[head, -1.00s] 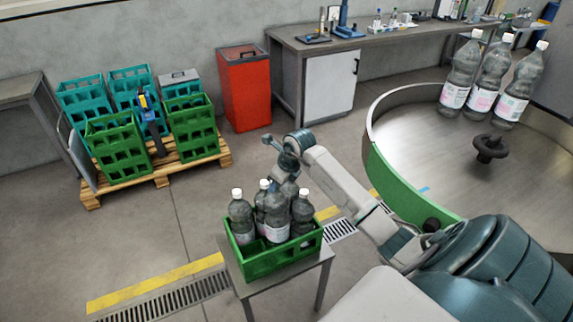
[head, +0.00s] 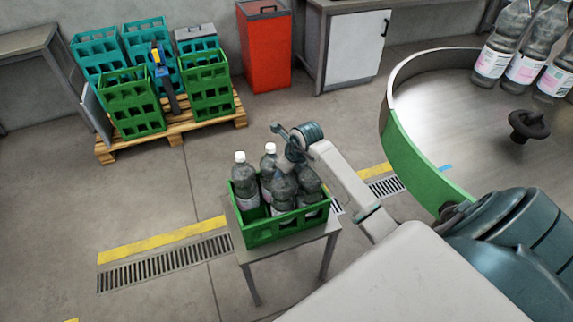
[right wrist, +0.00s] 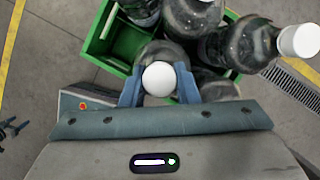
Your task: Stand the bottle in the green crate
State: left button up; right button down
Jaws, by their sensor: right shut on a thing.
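The green crate (head: 290,228) stands on a small grey table in the head view, with several dark clear bottles with white caps in it. My right gripper (head: 293,158) is over the crate, pointing down. In the right wrist view its two blue fingers are shut on the top of a bottle (right wrist: 159,78), just under the white cap. That bottle looks upright, close among the others; I cannot tell whether its base rests on the crate floor. In that view the crate (right wrist: 104,25) shows free room at its left. My left gripper is not in view.
The small table (head: 262,262) has little bare top around the crate. A round steel turntable (head: 455,110) with more bottles (head: 497,50) is at the right. A pallet (head: 175,130) with green and teal crates and a red bin (head: 264,50) stand behind.

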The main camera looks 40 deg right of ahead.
jog(key=shift+a+r, duration=0.1)
jog(key=c, duration=1.3)
grip_release()
jog(key=shift+s+a, duration=0.15)
jog(key=shift+s, duration=0.05)
jog(key=shift+o, duration=0.9)
jog(key=shift+a+r, duration=0.1)
jog(key=shift+a, duration=0.1)
jog(key=shift+d+r, duration=0.1)
jog(key=shift+d, duration=0.15)
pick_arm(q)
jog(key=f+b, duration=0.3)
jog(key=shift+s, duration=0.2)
pick_arm(e)
jog(key=a+v, duration=0.1)
jog(key=v, duration=0.6)
jog(key=shift+d, duration=0.35)
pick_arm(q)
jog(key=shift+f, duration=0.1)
pick_arm(e)
jog(key=shift+s, duration=0.1)
